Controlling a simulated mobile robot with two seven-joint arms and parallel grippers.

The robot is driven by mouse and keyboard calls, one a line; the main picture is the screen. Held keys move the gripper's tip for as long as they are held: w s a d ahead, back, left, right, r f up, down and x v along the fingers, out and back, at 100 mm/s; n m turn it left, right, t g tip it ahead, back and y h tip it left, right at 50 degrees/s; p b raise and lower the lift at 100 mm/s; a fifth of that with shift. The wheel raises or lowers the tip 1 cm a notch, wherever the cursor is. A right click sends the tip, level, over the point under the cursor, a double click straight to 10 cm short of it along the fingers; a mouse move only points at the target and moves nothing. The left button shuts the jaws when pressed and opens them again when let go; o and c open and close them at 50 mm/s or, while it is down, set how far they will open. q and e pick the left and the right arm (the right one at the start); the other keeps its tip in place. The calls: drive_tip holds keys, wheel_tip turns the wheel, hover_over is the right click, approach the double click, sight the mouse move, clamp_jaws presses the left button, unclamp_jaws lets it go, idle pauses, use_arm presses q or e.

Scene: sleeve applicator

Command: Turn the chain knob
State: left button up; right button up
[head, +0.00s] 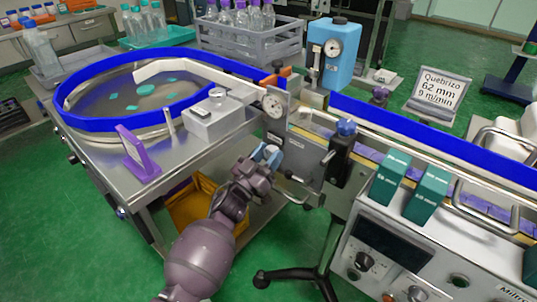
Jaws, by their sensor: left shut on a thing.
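My left gripper (268,155) is at the near side of the conveyor's left end, just below the round dial gauge (272,105). It is shut on what appears to be the chain knob. The fingers hide most of the knob, so its shape and turn angle cannot be told. Black knobs (365,261) are on the control panel at lower right. My right gripper is not in view.
A round turntable with a blue rim (75,88) is at left, with a purple stand (137,152) near its edge. Teal boxes (390,178) stand by the conveyor. A light-blue gauge unit (341,65) rises behind. A yellow bin (195,205) is below the table.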

use_arm(q)
drive_tip(key=o, duration=0.6)
drive_tip(key=shift+o, duration=0.2)
drive_tip(key=shift+s+a+f, duration=0.15)
drive_tip(key=shift+s+a, duration=0.15)
drive_tip(key=shift+s, duration=0.05)
drive_tip(key=p+v, duration=0.1)
drive_tip(key=v, duration=0.9)
drive_tip(key=shift+p, duration=0.3)
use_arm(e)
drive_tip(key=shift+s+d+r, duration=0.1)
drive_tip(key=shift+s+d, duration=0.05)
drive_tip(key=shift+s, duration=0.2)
